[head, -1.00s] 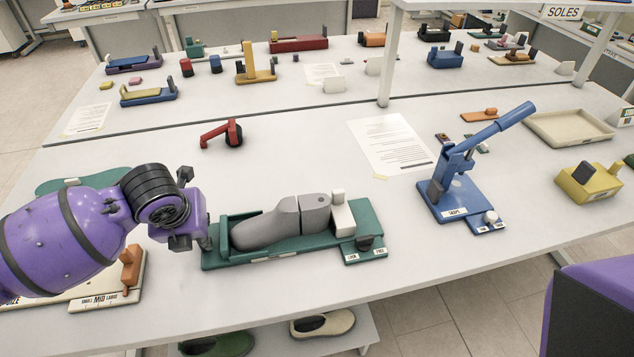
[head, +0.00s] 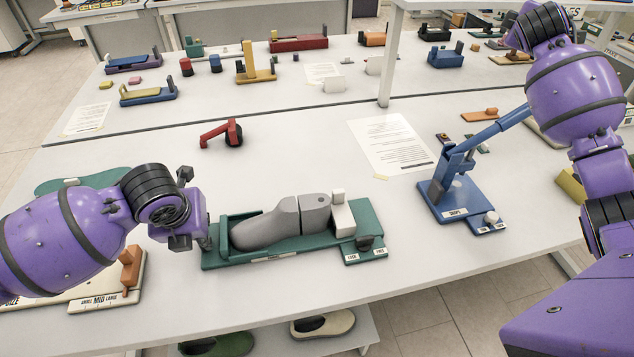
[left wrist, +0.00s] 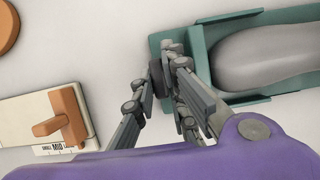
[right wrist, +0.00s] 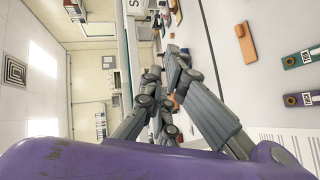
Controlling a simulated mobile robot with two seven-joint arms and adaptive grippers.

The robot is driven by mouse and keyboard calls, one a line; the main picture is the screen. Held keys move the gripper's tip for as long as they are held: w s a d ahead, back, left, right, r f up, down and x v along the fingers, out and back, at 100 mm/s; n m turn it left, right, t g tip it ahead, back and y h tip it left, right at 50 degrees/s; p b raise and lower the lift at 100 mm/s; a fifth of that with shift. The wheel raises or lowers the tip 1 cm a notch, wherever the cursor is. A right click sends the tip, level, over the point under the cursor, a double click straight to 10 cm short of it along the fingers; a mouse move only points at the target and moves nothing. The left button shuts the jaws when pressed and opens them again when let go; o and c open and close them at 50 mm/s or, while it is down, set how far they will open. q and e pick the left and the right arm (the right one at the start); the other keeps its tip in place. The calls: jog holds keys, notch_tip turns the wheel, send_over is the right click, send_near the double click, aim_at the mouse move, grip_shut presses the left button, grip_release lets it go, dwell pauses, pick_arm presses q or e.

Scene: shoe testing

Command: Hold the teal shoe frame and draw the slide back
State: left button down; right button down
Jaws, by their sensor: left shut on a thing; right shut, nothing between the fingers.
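The teal shoe frame (head: 280,257) lies on the white table with a grey shoe form (head: 270,226) in it. A pale upright slide block (head: 341,214) stands at the form's right end, by a dark knob (head: 365,242) on a labelled plate. My left gripper (head: 207,243) is shut on the frame's left end; the left wrist view shows its fingers at the teal end wall (left wrist: 172,62). My right gripper (right wrist: 166,85) is shut and empty in the right wrist view, raised above the table; its fingers are out of the head view.
A blue lever press (head: 457,192) stands right of the frame. A red clamp-like tool (head: 226,133) and a paper sheet (head: 392,143) lie behind it. A sizing board (head: 107,295) with an orange piece is at the front left. The table in front of the frame is clear.

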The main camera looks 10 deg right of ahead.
jog(key=w+a+r+n+t+y, duration=0.1)
jog(key=w+a+r+y, duration=0.15)
jog(key=a, duration=0.35)
jog(key=w+a+r+n+y, duration=0.1)
jog(key=w+a+r, duration=0.1)
jog(key=a+r, duration=0.35)
pick_arm(q)
jog(key=shift+a, duration=0.1)
pick_arm(e)
jog(key=a+f+n+g+y, duration=0.1)
jog(key=a+f+n+y, duration=0.15)
jog(key=a, duration=0.55)
jog(key=a+f+n+g+y, duration=0.1)
jog(key=a+f+y, duration=0.15)
jog(key=a, duration=0.55)
jog(key=s+a+f+n+g+y, duration=0.25)
jog(key=s+a+f+g, duration=0.25)
jog(key=s+a+f, duration=0.45)
jog(key=s+a+f+n+g+y, duration=0.25)
jog(key=s+a+f+g, duration=0.35)
jog(key=a+f, duration=0.6)
jog(key=s+a+f+t, duration=0.1)
jog(key=a+f, duration=0.3)
jog(key=f, duration=0.4)
jog(key=shift+a+f, duration=0.15)
